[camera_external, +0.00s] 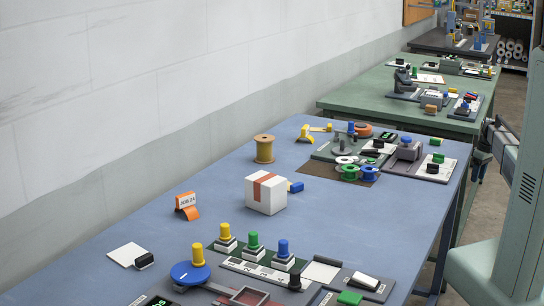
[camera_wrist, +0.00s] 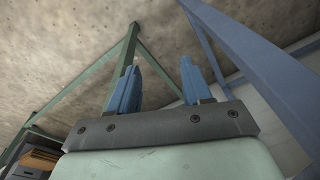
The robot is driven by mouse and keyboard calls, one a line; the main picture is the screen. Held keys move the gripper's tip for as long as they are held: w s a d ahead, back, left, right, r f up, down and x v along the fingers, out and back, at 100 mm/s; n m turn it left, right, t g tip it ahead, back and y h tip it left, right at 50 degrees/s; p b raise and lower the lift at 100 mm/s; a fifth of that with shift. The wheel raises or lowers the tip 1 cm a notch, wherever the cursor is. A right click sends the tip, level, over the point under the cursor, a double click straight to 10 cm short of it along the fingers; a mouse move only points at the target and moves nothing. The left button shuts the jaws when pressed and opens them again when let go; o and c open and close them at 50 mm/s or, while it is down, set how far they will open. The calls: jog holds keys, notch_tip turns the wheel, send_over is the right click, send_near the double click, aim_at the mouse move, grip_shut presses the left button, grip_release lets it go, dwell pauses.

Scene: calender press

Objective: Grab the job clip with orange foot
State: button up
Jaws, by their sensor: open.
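The job clip (camera_external: 186,203) stands on the blue table at the left of the external view. It holds a small white card marked "JOB 24" and has an orange foot spreading on the table top. My gripper (camera_wrist: 160,70) shows in the wrist view with two blue fingers spread apart and nothing between them. The wrist view shows concrete floor and table legs beyond the fingers, and no job clip. In the external view my pale green arm is at the right, beyond the table edge, far from the clip.
A white box with a red-brown band (camera_external: 266,193) and a wooden spool (camera_external: 264,149) stand right of and behind the clip. A white card (camera_external: 127,254) lies left of it. Coloured pegs (camera_external: 254,243) and a blue disc (camera_external: 190,272) stand in front. The table around the clip is bare.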

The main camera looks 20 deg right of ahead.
notch_tip(320, 180, up, 25)
jog(key=w+a+n+t, duration=0.1)
jog(key=w+a+n, duration=0.2)
jog(key=n, duration=0.4)
jog(key=w+a+r+n, duration=0.1)
jog(key=w+a, duration=0.2)
jog(key=a, duration=1)
jog(key=w+a+r+n+y, duration=0.1)
jog(key=w+a+r+n, duration=0.15)
jog(key=a, duration=1.05)
jog(key=w+a+r+n, duration=0.1)
jog(key=w+a, duration=0.3)
jog(key=a, duration=0.9)
jog(key=s+a+n+y, duration=0.1)
jog(key=s+a+n, duration=0.15)
jog(key=a, duration=1.95)
jog(key=n+g+y, duration=0.1)
jog(key=n+g, duration=0.3)
jog(key=n, duration=0.1)
send_near(185, 194)
jog(key=x, duration=1)
jog(key=shift+s+f, duration=0.1)
jog(key=shift+f, duration=0.1)
